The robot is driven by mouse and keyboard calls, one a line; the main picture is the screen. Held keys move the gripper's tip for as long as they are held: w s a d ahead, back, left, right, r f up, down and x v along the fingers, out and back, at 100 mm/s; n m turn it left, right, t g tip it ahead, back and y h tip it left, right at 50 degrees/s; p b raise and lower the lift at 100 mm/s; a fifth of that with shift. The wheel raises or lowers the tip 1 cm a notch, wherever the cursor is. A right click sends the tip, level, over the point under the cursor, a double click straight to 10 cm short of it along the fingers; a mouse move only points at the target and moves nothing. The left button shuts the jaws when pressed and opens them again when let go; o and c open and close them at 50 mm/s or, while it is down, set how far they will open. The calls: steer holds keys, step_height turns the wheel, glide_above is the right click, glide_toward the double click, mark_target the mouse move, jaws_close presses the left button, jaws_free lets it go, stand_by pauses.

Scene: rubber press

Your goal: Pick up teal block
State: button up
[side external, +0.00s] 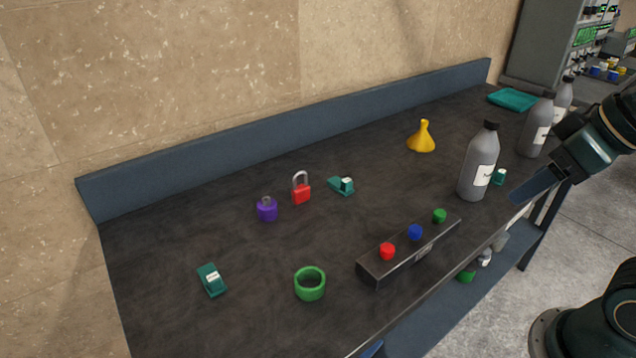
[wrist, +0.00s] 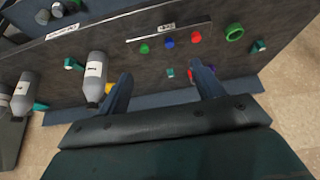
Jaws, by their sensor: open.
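Several small teal blocks with white labels are on the dark bench. One teal block (side external: 212,280) lies at the front left, and it also shows at the upper right of the wrist view (wrist: 258,46). A second teal block (side external: 342,186) lies near mid-bench, right of the red padlock; it shows between my fingers in the wrist view (wrist: 171,72). A third (side external: 499,176) is partly hidden beside a grey bottle, also seen in the wrist view (wrist: 70,63). My gripper (side external: 530,187) is open and empty above the bench's right end; its fingers (wrist: 161,73) are spread wide.
A red padlock (side external: 301,190), purple padlock (side external: 267,210), green ring (side external: 310,290) and button box (side external: 372,272) stand on the bench. A yellow funnel (side external: 421,138), grey bottle (side external: 477,165) and teal cloth (side external: 512,99) are farther right. A low blue wall (side external: 290,133) lines the back.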

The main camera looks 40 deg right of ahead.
steer(key=o, duration=0.4)
steer(key=w+r+m+g, duration=0.1)
steer(key=w+r+m, duration=0.3)
steer(key=w, duration=0.7)
steer(key=w+r+m+g, duration=0.15)
steer(key=w+m, duration=0.35)
steer(key=w, duration=0.6)
steer(key=w+f+m+g, duration=0.1)
steer(key=w+f+m, duration=0.3)
steer(key=w+f, duration=0.3)
steer(key=w+f+m+g, duration=0.2)
steer(key=w+f+m, duration=0.2)
steer(key=w+f, duration=0.3)
steer(key=w, duration=0.5)
steer(key=shift+f+m, duration=0.3)
steer(key=shift+m, duration=0.1)
